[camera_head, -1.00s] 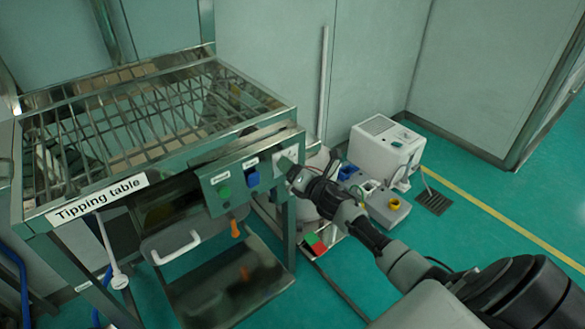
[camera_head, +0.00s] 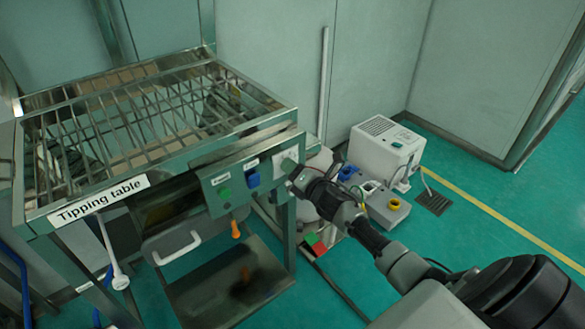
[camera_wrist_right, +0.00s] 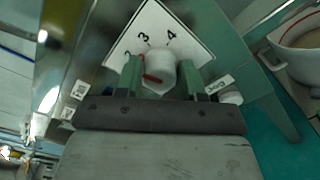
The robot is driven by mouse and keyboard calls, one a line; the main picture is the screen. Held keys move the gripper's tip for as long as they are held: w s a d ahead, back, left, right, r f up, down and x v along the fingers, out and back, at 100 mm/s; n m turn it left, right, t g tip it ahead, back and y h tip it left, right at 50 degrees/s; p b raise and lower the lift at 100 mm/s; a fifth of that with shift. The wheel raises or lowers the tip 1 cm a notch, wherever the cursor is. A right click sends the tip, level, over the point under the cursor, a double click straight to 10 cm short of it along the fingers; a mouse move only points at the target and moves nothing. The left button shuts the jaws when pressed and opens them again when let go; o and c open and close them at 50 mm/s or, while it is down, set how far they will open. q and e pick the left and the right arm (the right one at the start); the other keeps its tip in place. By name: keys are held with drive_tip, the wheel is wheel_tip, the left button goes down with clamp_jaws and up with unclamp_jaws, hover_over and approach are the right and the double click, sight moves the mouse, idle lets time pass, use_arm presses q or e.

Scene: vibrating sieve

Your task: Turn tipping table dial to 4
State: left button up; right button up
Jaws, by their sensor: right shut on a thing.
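The tipping table (camera_head: 150,128) stands at the left in the head view, with a metal grid top and a name label. In the right wrist view, the white dial (camera_wrist_right: 160,70) with red marks sits on a white plate with the numbers 3 and 4 readable; another is partly covered by a finger. My right gripper (camera_wrist_right: 160,78) is shut on the dial, one finger on each side. My left gripper is out of view.
A white machine (camera_head: 385,146) and a small grey box with a yellow part (camera_head: 368,187) stand on the green floor behind my right arm. A white handle (camera_head: 178,248) and an orange lever (camera_head: 235,229) stick out below the panel.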

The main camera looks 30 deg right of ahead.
drive_tip(key=shift+m+p, duration=2.5)
drive_tip(key=shift+m, duration=5.7)
drive_tip(key=o, duration=0.9)
drive_tip(key=shift+s, duration=0.1)
drive_tip(key=s, duration=1)
drive_tip(key=shift+s+d+p, duration=0.35)
drive_tip(key=shift+d, duration=0.05)
